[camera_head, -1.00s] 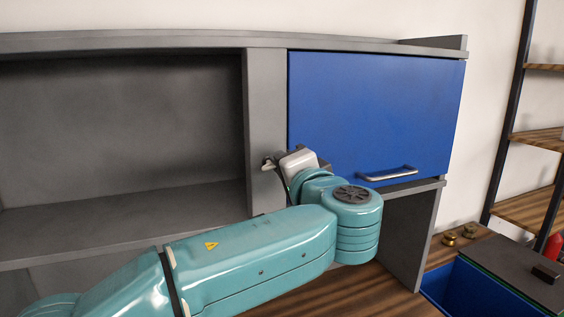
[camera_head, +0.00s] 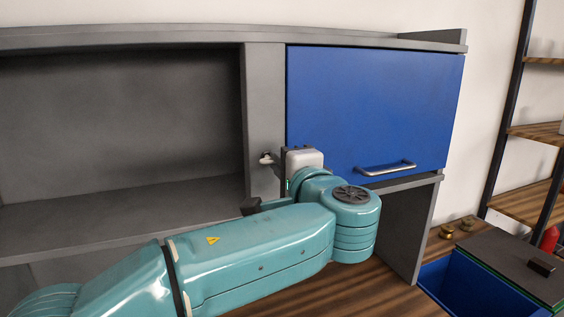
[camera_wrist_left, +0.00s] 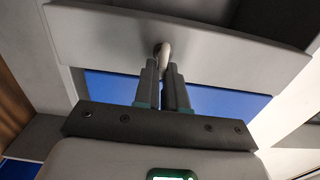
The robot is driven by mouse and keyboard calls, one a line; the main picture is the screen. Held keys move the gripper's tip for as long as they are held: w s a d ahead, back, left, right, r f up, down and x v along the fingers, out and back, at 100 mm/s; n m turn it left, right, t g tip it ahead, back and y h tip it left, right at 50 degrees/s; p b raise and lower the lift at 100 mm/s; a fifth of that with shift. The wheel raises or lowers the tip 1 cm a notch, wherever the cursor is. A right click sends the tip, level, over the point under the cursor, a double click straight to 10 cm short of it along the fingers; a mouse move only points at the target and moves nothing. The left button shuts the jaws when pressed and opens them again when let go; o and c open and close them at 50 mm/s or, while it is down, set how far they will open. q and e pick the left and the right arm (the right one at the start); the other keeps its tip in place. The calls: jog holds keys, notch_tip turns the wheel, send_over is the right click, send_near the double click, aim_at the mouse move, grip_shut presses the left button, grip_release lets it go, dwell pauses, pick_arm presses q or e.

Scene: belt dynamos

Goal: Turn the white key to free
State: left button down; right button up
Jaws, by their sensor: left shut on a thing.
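The small white key (camera_head: 265,158) sits on the grey upright post between the open shelf and the blue door. Its pale stem also shows in the left wrist view (camera_wrist_left: 162,50), coming out of the grey panel. My left gripper (camera_head: 274,161) reaches the post from the right and is shut on the key. In the left wrist view its two dark fingers (camera_wrist_left: 163,72) are close together with the key at their tips. The key's markings and exact angle are too small to tell. My right gripper does not show.
The blue door (camera_head: 375,105) with its silver handle (camera_head: 386,168) is closed, right of the post. An open grey compartment (camera_head: 120,130) lies left. A blue box (camera_head: 475,292) and small brass pieces (camera_head: 447,232) are at lower right.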

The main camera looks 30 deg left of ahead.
pick_arm(q)
jog(key=shift+r, duration=0.15)
jog(key=c, duration=1.2)
grip_release()
jog(key=shift+a, duration=0.1)
jog(key=shift+w, duration=0.1)
jog(key=b+v, duration=0.3)
jog(key=v, duration=1.3)
jog(key=shift+b, duration=0.4)
